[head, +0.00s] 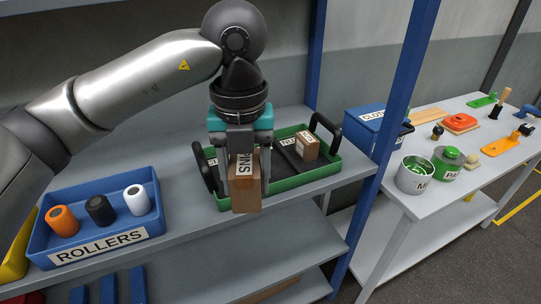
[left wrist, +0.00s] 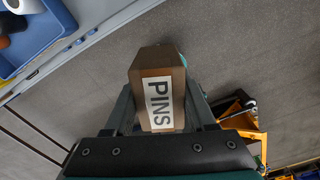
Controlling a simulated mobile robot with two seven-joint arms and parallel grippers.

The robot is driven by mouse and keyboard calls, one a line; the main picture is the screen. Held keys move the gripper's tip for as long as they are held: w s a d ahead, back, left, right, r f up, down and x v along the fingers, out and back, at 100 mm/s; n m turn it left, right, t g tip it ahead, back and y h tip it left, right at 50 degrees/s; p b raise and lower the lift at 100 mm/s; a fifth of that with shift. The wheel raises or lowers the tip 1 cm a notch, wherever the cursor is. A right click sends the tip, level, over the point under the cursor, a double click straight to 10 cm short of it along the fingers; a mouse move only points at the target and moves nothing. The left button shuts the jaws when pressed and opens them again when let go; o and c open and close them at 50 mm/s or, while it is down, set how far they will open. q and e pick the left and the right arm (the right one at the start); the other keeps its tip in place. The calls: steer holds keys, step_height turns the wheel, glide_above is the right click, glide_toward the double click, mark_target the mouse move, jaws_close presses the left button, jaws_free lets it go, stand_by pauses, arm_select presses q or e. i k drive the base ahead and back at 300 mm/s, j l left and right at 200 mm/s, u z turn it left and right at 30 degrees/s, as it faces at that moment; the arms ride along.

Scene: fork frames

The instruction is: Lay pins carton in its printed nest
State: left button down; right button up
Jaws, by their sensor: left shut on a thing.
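The pins carton (head: 246,192) is a brown box with a white PINS label. My left gripper (head: 244,186) is shut on it and holds it upright in front of the green tray (head: 300,184). In the left wrist view the carton (left wrist: 158,85) sits between the two fingers, with floor behind it. The tray has dark compartments with white printed labels. A smaller brown carton (head: 307,146) sits in its right part. The carton and gripper hide the tray's left middle, and the printed nest for pins cannot be made out. My right gripper is not in view.
A blue ROLLERS bin (head: 101,248) with an orange, a black and a white roller stands left on the grey shelf. A blue post (head: 398,95) rises right of the tray. Black handles (head: 327,126) stand up at the tray's ends. A lidded blue box (head: 372,133) stands beyond.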

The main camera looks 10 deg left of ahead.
mark_target(273, 171)
steer(key=i, duration=0.85)
